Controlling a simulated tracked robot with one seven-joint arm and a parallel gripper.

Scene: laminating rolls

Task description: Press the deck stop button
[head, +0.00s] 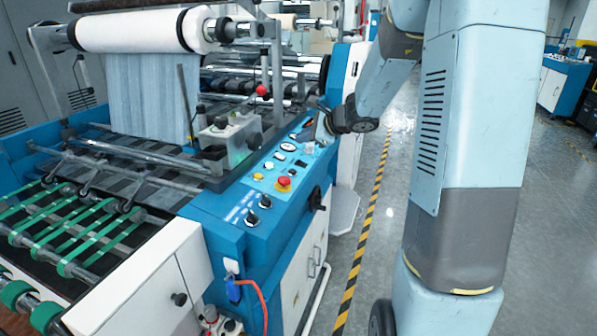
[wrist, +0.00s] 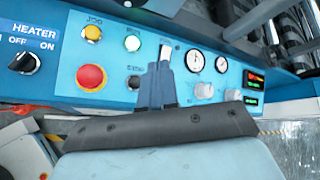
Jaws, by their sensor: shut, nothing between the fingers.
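The control panel (head: 272,178) slopes along the machine's near side. A red mushroom button on a yellow ring (head: 284,182) sits on it; in the wrist view this red button (wrist: 90,77) is at the left. A yellow button (wrist: 92,33), a pale button (wrist: 132,43) and a small dark button (wrist: 134,82) are nearby.
A heater knob (wrist: 24,62) is left of the red button. Two gauges (wrist: 195,61) and lit displays (wrist: 252,90) are to the right. A grey box (head: 228,138) and a red-knobbed lever (head: 261,90) stand behind the panel. The floor (head: 385,215) beside the machine is clear.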

